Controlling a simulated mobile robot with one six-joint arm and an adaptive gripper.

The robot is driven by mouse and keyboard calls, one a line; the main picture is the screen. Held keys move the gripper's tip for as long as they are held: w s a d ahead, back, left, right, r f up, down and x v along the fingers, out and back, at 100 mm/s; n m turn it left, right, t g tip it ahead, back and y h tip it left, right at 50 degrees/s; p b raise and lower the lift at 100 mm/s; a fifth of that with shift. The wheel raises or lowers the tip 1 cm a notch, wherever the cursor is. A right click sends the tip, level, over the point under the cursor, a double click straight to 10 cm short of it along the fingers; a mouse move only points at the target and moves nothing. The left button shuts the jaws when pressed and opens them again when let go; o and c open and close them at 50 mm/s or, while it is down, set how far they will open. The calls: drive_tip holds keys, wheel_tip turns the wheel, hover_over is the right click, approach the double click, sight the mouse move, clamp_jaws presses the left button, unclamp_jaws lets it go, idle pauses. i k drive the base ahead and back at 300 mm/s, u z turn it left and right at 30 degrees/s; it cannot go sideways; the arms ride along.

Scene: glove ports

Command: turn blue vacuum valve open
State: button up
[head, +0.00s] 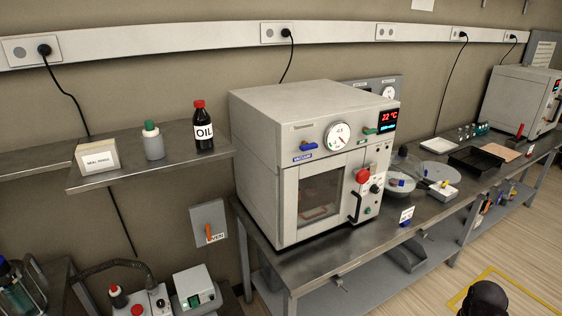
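The vacuum oven (262,150) is a light grey box on the metal bench. A small blue valve handle (308,146) sits at the upper left of its front, above a blue label (303,156) that seems to read VACUUM. The handle looks roughly horizontal, but it is too small to be sure. Nothing touches it. To its right are a round dial gauge (338,135) and a green valve handle (369,131). My gripper is not in view. A dark rounded part at the bottom right edge may belong to my arm.
The oven door (322,196) is shut, with a red button (362,176) and black handle (354,207) at its right. A shelf (105,180) with bottles is at the left. Floor shows at the lower right.

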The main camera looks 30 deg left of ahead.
sight(306, 146)
drive_tip(key=u, duration=1.1)
drive_tip(key=k, duration=0.95)
drive_tip(key=i, duration=0.7)
drive_tip(key=z, duration=0.05)
